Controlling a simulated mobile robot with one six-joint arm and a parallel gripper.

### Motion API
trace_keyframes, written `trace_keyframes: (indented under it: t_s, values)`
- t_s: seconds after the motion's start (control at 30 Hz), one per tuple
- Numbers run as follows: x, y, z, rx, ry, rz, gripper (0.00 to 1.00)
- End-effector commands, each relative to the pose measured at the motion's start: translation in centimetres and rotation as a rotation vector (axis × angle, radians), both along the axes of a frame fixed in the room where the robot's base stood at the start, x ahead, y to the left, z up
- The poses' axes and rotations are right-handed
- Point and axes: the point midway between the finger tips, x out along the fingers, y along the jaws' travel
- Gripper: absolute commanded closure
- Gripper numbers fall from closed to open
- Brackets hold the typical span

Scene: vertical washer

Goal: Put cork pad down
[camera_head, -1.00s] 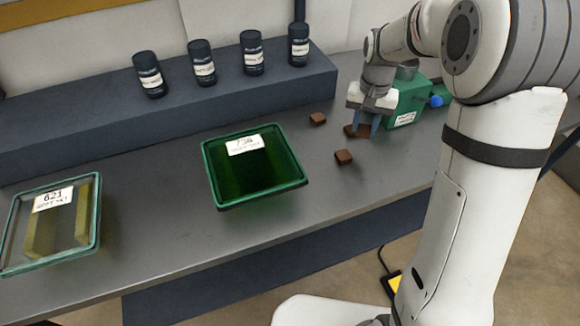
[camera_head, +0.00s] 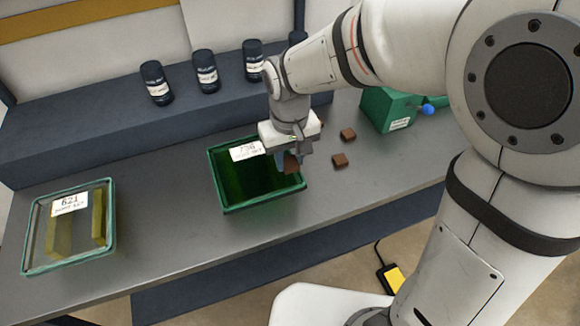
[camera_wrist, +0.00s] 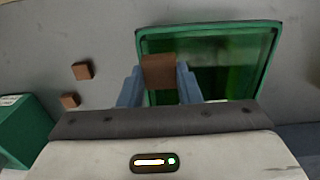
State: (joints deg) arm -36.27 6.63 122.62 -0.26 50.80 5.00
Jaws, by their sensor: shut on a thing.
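My gripper (camera_head: 285,162) is shut on a brown cork pad (camera_head: 292,166). The wrist view shows the cork pad (camera_wrist: 158,70) pinched between the two blue-grey fingers of my gripper (camera_wrist: 158,84). In the head view the pad appears over the right part of a green-rimmed tank (camera_head: 263,205) with dark green contents and a white label. In the wrist view the pad overlaps the near-left part of the tank (camera_wrist: 210,29). I cannot tell its exact height. Two other brown pads (camera_head: 348,134) (camera_head: 340,160) lie on the bench to the right of the tank.
A green box (camera_head: 385,112) with a blue knob stands at the bench's right. A second glass tank (camera_head: 112,215) labelled 621 stands at left. Several dark labelled jars (camera_head: 155,84) stand on the raised shelf (camera_head: 100,125). The bench between the tanks is clear.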

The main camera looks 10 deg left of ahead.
Motion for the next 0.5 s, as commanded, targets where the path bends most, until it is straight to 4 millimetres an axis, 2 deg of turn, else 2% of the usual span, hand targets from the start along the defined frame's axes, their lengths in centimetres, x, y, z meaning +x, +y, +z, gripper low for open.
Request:
trace_keyframes:
  t_s: [0.3,0.5]
  values:
    - [0.0,0.0,-3.8,-0.001,0.002,-0.001,0.9]
    - [0.0,0.0,-4.0,0.001,-0.001,0.0,0.9]
